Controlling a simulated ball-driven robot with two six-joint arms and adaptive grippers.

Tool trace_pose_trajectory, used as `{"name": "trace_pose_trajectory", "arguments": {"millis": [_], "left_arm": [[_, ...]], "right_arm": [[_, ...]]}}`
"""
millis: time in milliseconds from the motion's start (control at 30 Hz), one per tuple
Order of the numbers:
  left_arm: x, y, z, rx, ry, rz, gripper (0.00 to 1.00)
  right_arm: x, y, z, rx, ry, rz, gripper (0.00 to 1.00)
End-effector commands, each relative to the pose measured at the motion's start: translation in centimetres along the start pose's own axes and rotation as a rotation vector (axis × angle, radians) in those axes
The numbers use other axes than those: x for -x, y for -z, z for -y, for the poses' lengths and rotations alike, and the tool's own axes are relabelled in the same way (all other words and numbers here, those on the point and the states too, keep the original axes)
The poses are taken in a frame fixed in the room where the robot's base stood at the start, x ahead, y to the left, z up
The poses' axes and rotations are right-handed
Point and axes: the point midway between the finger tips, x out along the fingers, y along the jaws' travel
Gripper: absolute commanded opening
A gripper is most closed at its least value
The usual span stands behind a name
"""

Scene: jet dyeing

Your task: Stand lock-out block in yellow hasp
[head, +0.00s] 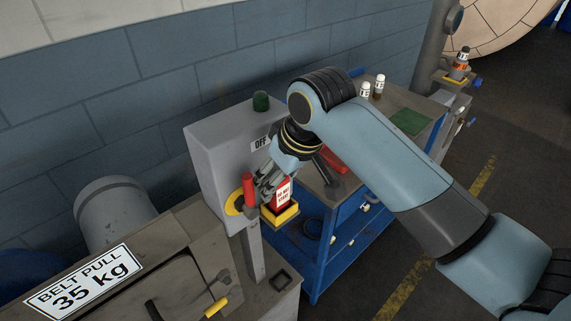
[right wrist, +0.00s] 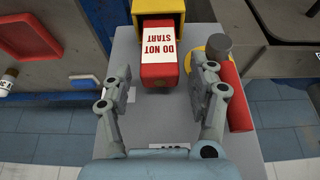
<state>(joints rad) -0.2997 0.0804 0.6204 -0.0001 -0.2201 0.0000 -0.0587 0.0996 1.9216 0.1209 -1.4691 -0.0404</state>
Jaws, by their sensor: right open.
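The lock-out block (head: 283,194) is red with a white "DO NOT START" label. It stands roughly upright with its lower end in the yellow hasp (head: 284,216) on the front of the grey switch box. In the right wrist view the block (right wrist: 160,58) reaches from the yellow hasp (right wrist: 174,5) toward me. My right gripper (head: 272,188) is at the block, fingers open; the right wrist view shows the fingers (right wrist: 160,75) on either side with gaps to the block. How deep the block sits is hidden. My left gripper is not in view.
A red lever (head: 248,190) on a yellow disc stands close beside my right fingers, on the grey switch box (head: 213,155) marked OFF. A blue cart (head: 345,240) with small bottles (head: 379,84) is behind. The belt-pull machine (head: 130,270) fills the lower left.

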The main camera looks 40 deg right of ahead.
Motion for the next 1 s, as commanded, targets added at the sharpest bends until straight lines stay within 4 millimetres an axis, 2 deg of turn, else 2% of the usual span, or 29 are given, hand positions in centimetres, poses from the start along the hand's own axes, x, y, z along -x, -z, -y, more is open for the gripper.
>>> {"name": "trace_pose_trajectory", "arguments": {"millis": [300, 500, 700, 1000], "left_arm": [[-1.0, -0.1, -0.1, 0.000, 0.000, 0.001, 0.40], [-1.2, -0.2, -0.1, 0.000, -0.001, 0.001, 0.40], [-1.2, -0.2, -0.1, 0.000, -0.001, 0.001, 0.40], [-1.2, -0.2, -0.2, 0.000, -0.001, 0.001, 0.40]], "right_arm": [[6.7, 0.0, 0.0, 0.002, -0.002, -0.004, 0.59], [10.1, 0.0, 0.0, 0.002, -0.001, -0.002, 0.59], [11.4, -0.1, 0.0, 0.000, -0.001, 0.001, 0.59], [11.4, -0.1, 0.0, 0.000, 0.000, 0.001, 0.59]]}}
